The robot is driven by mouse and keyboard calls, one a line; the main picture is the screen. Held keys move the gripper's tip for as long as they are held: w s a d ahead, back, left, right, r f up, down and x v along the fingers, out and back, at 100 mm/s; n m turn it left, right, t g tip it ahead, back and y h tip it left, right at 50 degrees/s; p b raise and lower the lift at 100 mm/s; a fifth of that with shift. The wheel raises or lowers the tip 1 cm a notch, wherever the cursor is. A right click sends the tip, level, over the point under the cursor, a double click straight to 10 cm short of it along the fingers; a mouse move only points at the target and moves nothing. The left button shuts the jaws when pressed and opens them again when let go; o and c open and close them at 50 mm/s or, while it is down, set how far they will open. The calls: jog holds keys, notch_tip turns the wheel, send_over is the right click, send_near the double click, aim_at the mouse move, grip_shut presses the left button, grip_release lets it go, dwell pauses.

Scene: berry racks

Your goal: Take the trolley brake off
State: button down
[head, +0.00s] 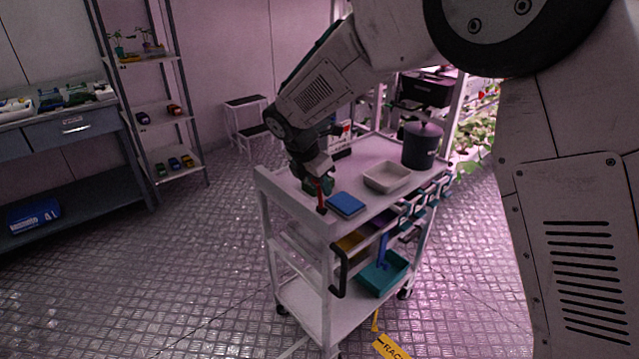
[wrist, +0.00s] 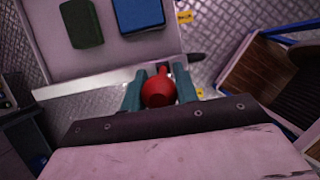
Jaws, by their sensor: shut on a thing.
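The white trolley (head: 306,293) stands in the middle of the head view. Its brake looks to be the red lever (head: 321,191) at the near left corner of the top, on a small dark base. My gripper (head: 318,177) reaches down over that corner. In the wrist view, my gripper's teal fingers (wrist: 159,88) stand on both sides of the lever's round red knob (wrist: 158,93) and are shut on it. The lever looks about upright in the head view.
On the trolley top are a blue block (head: 346,204), a green block (wrist: 82,22), a pale tray (head: 387,179) and a dark lidded pot (head: 421,147).

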jog(key=c, duration=1.1)
grip_release()
jog(key=shift+o, duration=0.2)
jog(key=v, duration=0.8)
